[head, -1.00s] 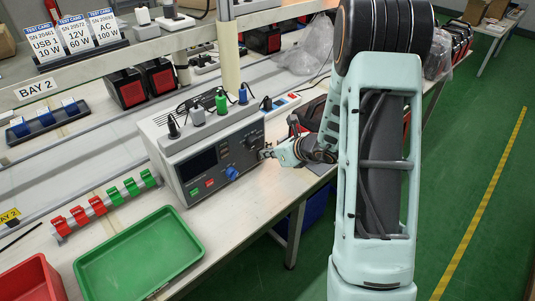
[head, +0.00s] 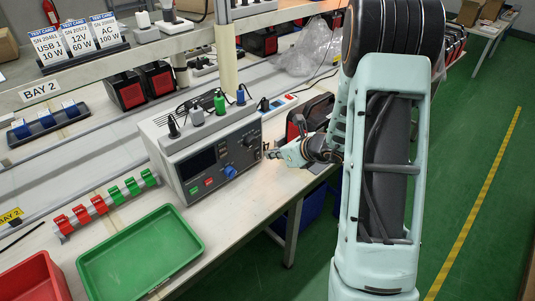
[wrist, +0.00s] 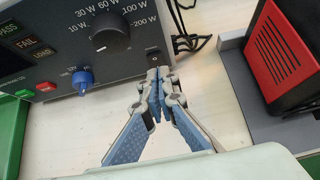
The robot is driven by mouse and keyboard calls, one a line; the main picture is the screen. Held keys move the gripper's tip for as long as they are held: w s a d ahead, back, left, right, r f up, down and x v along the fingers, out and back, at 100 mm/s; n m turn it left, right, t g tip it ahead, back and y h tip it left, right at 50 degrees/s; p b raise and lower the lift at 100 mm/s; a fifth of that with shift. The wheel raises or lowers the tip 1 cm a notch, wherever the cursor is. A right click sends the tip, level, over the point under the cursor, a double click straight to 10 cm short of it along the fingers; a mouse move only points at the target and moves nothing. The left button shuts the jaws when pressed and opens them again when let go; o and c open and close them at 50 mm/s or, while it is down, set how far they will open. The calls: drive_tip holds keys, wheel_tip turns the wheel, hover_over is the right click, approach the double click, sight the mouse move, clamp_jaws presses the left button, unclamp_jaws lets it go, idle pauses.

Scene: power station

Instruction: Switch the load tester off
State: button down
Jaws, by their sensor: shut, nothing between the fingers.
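The load tester (head: 192,187) is a grey box with a dark front panel, standing on the bench. In the wrist view its panel (wrist: 125,65) has a black wattage dial (wrist: 110,36), a blue knob (wrist: 82,80), PASS, FAIL and LOAD lamps that look dark, and green and red buttons at the left. A small dark switch (wrist: 154,58) sits at the panel's lower right, partly hidden by my fingertips. My gripper (head: 268,154) is shut and empty just in front of the panel's right end. In the wrist view its fingertips (wrist: 157,88) overlap the switch's lower edge; I cannot tell whether they touch.
A black and red unit (wrist: 283,50) stands on a grey base right of the gripper. A green tray (head: 140,255) and a row of red and green clips (head: 104,203) lie left of the tester. Plugs stand on top of it. Bare bench lies before the panel.

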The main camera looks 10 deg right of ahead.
drive_tip(key=w+r+p+v, duration=0.1)
drive_tip(key=v, duration=0.9)
drive_tip(key=shift+a+r, duration=0.25)
drive_tip(key=shift+r, duration=0.15)
